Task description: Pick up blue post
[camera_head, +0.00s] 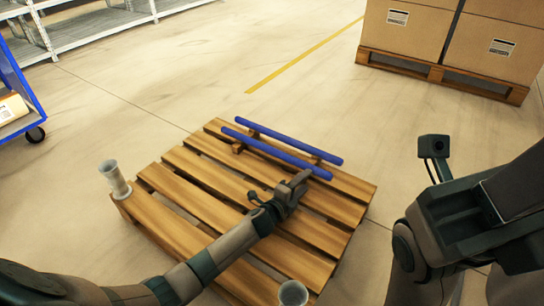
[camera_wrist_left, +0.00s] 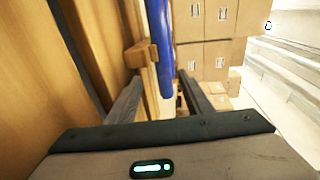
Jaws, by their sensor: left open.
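Two long blue posts lie roughly parallel across the wooden pallet in the head view, the far post (camera_head: 290,141) and the near post (camera_head: 265,148). Small wooden blocks show at them. My left gripper (camera_head: 300,182) is open and empty, just in front of the right end of the near post. In the left wrist view a blue post (camera_wrist_left: 160,45) runs lengthwise between the two spread fingers, with a wooden block (camera_wrist_left: 140,55) beside it. I cannot tell whether the fingers touch the post. My right arm shows at the right, but its jaws do not show.
The slatted pallet (camera_head: 185,187) lies on the floor. Grey cylinders stand at its left corner (camera_head: 114,178) and front edge (camera_head: 293,293). Large cardboard boxes (camera_head: 405,32) sit on another pallet at the back right. A blue cart (camera_head: 20,80) stands at the left. Floor between is clear.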

